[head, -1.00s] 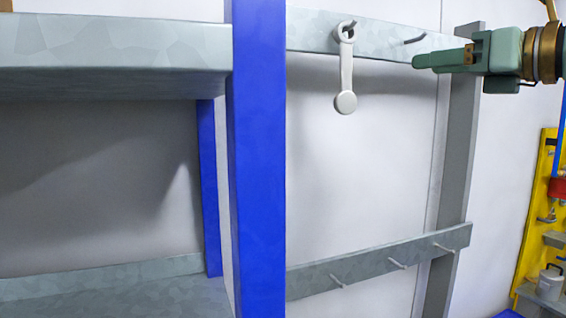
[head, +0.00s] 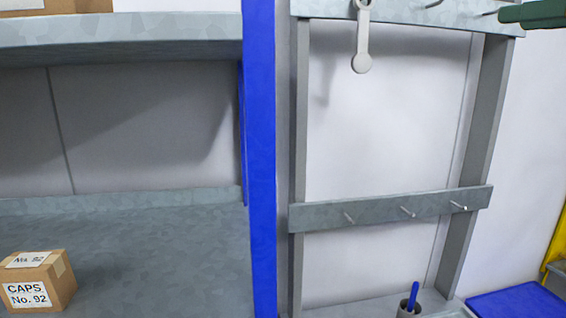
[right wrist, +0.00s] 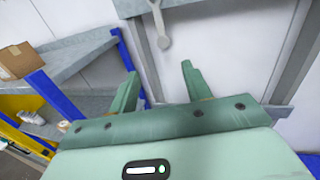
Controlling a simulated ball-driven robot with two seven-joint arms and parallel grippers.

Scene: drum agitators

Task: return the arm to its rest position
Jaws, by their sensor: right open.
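My right gripper (head: 535,14) is a green shape at the top right edge of the head view, mostly cut off. In the right wrist view its two fingers (right wrist: 159,70) are spread apart with nothing between them. A pale grey tool (head: 362,40) with a ring at its upper end hangs from the upper rail (head: 420,14). It also shows in the right wrist view (right wrist: 162,28), beyond the fingers and apart from them. My left gripper is not in view.
A blue post (head: 260,160) stands between the grey shelves and the rack. A carton (head: 60,278) sits on the lower shelf (head: 150,240). The lower rail (head: 380,210) bears empty pegs. A cup (head: 405,308) with a blue-handled item stands below.

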